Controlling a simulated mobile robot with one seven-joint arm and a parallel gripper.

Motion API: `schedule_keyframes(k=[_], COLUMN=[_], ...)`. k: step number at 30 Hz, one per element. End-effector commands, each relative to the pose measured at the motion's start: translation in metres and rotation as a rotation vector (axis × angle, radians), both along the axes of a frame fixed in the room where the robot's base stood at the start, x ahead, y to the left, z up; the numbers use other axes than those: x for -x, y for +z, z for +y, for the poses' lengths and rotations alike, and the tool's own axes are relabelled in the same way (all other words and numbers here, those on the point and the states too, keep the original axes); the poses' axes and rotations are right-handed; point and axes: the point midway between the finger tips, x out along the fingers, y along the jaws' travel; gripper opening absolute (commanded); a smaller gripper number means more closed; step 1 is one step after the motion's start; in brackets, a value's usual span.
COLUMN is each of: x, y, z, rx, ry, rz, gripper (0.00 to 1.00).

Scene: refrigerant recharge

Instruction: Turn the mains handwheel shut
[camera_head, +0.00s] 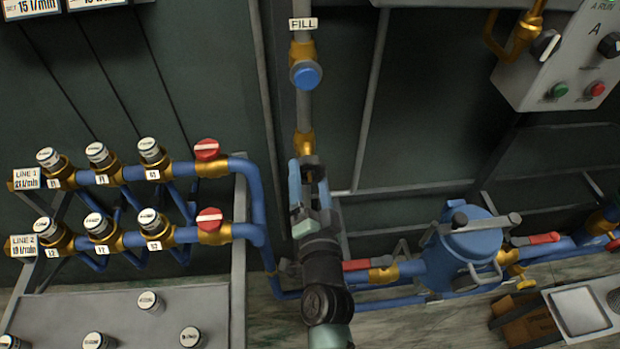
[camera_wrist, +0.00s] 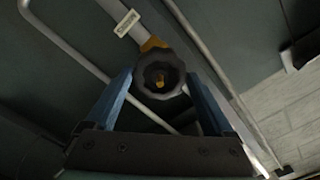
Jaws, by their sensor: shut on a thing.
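The handwheel (camera_wrist: 160,77) is dark and lobed with a small brass centre. In the wrist view it sits between the blue fingers of my gripper (camera_wrist: 158,84), on a brass valve body (camera_wrist: 152,45) on a grey pipe. My gripper (camera_head: 309,174) is shut on the handwheel. In the head view it is at the lower end of the grey vertical pipe, just below a brass fitting (camera_head: 305,143). The handwheel is mostly hidden there by my gripper. How far the handwheel is turned cannot be told.
Above on the same pipe is a blue-capped valve (camera_head: 306,75) under a FILL label (camera_head: 303,24). Blue pipe lines with red knobs (camera_head: 207,149) are at left. A blue strainer vessel (camera_head: 470,250) and a red lever (camera_head: 357,265) are at lower right. A control box (camera_head: 560,60) hangs upper right.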

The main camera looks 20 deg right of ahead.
Motion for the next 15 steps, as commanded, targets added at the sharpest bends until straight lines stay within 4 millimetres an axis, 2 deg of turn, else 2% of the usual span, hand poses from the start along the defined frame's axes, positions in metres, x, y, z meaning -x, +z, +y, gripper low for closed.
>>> schedule_keyframes(k=[4,10,15], x=[0.0009,0.001,0.0011], y=[-0.0025,-0.002,-0.0027], z=[0.0005,0.0007,0.0007], rx=[-0.025,-0.303,-0.399], ry=[0.001,-0.001,-0.001], rz=[-0.001,-0.08,-0.108], gripper=[0.2,0.2,0.2])
